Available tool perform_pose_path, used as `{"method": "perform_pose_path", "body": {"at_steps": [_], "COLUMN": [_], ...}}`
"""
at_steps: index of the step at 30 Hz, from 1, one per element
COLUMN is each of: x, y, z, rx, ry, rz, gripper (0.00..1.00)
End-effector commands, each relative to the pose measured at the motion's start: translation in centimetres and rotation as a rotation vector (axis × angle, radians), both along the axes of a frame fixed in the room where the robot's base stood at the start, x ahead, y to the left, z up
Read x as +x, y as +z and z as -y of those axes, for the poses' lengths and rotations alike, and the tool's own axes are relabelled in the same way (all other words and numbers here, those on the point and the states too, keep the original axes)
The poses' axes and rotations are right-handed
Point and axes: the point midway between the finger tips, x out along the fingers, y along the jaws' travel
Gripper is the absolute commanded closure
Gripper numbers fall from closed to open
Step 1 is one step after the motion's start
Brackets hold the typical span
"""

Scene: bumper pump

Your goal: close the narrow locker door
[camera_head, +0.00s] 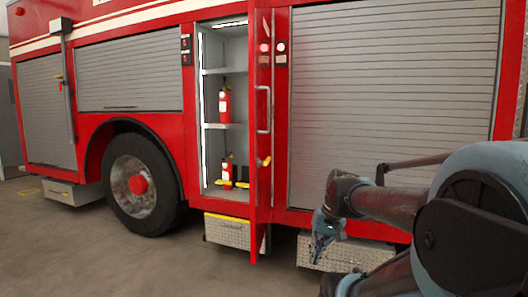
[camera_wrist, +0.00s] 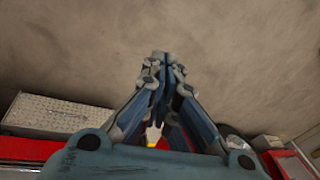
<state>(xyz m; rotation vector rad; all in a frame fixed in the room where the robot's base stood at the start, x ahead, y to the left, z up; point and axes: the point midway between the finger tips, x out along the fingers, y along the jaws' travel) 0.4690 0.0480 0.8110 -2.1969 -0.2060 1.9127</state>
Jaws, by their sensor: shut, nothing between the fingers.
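The narrow locker door (camera_head: 263,125) is red with a silver vertical handle. It stands open, swung outward on the right side of the locker (camera_head: 224,140), and I see it nearly edge-on. The locker shows its shelves, with one red extinguisher (camera_head: 225,104) on a middle shelf and another (camera_head: 227,174) near the bottom. My gripper (camera_head: 320,250) is low to the right of the door, apart from it, pointing down in front of the truck's lower step. In the wrist view my gripper (camera_wrist: 156,62) is shut and empty over bare floor; the door cannot be made out there.
Grey roller shutters (camera_head: 390,95) flank the locker. A diamond-plate step box (camera_head: 228,232) sits below the locker and another (camera_head: 350,254) is behind my gripper. A wheel (camera_head: 140,184) is at left. The floor (camera_head: 100,255) in front is clear.

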Motion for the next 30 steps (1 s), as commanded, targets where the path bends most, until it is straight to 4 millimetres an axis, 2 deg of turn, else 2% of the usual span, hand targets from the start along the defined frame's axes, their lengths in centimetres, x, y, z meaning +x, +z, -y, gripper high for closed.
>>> {"method": "perform_pose_path", "body": {"at_steps": [1,6,15,23,30], "x": [1.3,5.1,13.0,20.4,26.6], "y": [1.3,5.2,12.8,19.2,24.3], "z": [-0.9,-3.9,-7.2,-7.4,-5.2], "rx": [0.056,0.252,0.595,0.889,1.140], "ry": [-0.011,-0.032,-0.045,-0.029,0.005], "rz": [-0.009,-0.038,-0.062,-0.053,-0.019], "gripper": [1.00,1.00,1.00,1.00,1.00]}}
